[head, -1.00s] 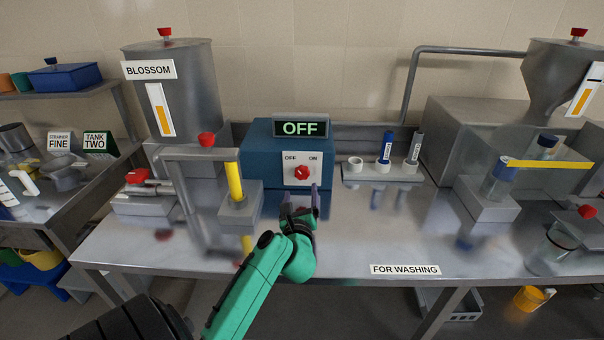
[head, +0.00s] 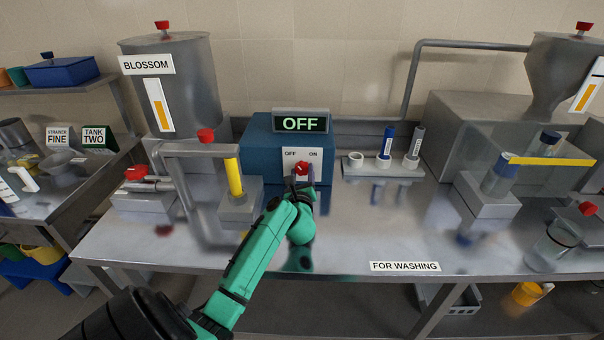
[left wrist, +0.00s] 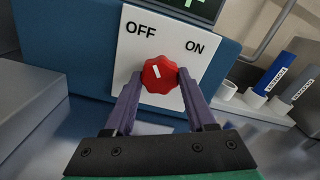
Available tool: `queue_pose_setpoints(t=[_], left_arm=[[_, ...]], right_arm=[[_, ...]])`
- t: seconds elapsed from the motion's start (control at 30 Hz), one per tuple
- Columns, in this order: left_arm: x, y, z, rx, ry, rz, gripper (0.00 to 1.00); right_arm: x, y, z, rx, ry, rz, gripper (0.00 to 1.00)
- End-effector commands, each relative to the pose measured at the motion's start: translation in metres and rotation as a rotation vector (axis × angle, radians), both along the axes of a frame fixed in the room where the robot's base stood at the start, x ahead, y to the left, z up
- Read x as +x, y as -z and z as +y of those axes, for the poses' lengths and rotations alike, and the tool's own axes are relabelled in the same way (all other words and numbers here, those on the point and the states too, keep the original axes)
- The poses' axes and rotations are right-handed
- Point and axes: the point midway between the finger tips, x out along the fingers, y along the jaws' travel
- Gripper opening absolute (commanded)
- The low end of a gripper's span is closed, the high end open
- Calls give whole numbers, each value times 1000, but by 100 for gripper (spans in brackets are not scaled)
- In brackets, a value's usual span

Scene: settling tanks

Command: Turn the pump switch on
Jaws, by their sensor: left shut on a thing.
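The pump switch is a red knob (left wrist: 159,74) on a white plate marked OFF and ON, on the front of a blue box (head: 262,152). The knob also shows in the head view (head: 302,168). Its white mark points up, tilted toward the OFF side, in the left wrist view. A display (head: 300,123) on top of the box reads OFF in green. My left gripper (left wrist: 160,83) is shut on the knob, one finger on each side; it also shows in the head view (head: 302,178). My right gripper is not in view.
A yellow-handled valve (head: 235,180) and the BLOSSOM tank (head: 190,95) stand left of the box. A rack (head: 383,174) with blue and grey tubes stands to the right. The steel table (head: 350,230) is clear in front, apart from the FOR WASHING label (head: 405,267).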

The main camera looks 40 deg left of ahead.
Motion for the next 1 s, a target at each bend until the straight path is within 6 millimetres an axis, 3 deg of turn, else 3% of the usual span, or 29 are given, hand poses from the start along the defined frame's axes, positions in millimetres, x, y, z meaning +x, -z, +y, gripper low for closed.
queue_pose_setpoints(t=[0.47,1.0], left_arm=[[0,-3,-1,132,1,106,0],[-1,-3,-1,525,3,405,0]], right_arm=[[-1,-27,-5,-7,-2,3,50],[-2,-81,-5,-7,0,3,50]])
